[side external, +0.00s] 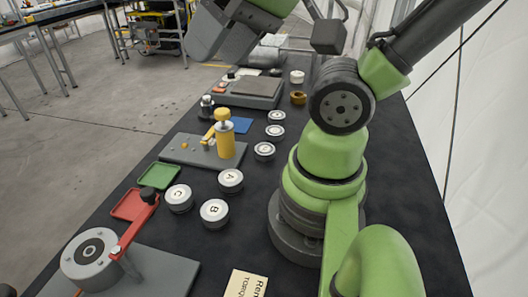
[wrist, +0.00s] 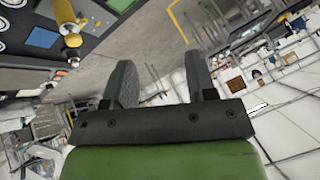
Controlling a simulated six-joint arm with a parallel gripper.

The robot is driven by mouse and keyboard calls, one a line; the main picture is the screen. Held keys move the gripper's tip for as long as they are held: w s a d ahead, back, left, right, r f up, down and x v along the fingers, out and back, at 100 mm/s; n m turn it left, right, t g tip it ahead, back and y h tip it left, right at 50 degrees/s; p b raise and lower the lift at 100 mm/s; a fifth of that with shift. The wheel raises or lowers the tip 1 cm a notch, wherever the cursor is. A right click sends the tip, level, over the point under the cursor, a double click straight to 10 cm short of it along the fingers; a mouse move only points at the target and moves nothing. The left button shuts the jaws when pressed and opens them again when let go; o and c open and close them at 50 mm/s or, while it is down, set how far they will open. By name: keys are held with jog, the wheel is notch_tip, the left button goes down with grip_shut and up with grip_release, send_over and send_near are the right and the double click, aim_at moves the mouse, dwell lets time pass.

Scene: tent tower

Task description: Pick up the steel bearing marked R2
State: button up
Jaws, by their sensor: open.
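Three small round steel pieces with pale tops stand in a row on the black table in the side external view: a far one (side external: 277,116), a middle one (side external: 275,131) and a near one (side external: 264,150). Their marks are too small to read, so I cannot tell which is R2. My gripper (wrist: 160,82) is open with nothing between its fingers in the wrist view. It is raised well above the table, and its fingers point away from the bearings, toward the room. In the side external view only its grey body shows, at the top.
Larger discs marked A (side external: 231,180), B (side external: 214,213) and C (side external: 179,198) stand nearer. A yellow post (side external: 225,140) rises from a grey plate. A red-handled fixture (side external: 95,256), green tray (side external: 160,176) and red tray (side external: 130,206) lie left. A grey box (side external: 250,92) stands behind.

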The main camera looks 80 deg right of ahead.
jog(key=o, duration=0.5)
jog(key=m+g+h, duration=0.2)
jog(key=m+g, duration=0.5)
jog(key=m, duration=1.5)
send_over(265, 149)
notch_tip(265, 149, down, 25)
jog(key=shift+r, duration=0.2)
jog(key=shift+f, duration=3.2)
